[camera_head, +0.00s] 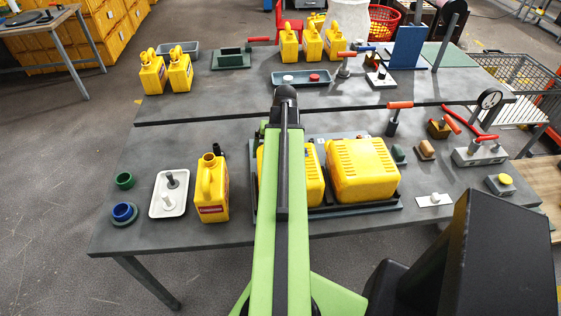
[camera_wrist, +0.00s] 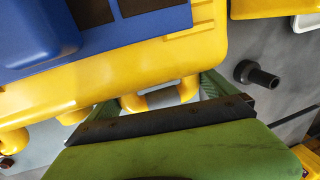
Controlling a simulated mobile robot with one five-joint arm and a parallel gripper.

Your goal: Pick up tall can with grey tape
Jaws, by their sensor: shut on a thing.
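In the wrist view my gripper (camera_wrist: 156,97) is shut on a yellow can (camera_wrist: 190,55), whose broad yellow body and blue panel fill the upper left. Yellow handle-like parts show between the green finger pads. The contact itself is mostly hidden. In the head view my gripper and this can cannot be made out behind my green arm. A tall yellow can (camera_head: 212,190) stands upright at the front left. I cannot make out grey tape on any.
A white tray (camera_head: 160,207) and blue and green rings (camera_head: 124,212) (camera_head: 124,180) lie at the left. Large yellow housings (camera_head: 362,170) sit right of centre. Red-handled tools and a dial gauge (camera_head: 490,98) stand at the right. The near left bench (camera_head: 115,240) is bare.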

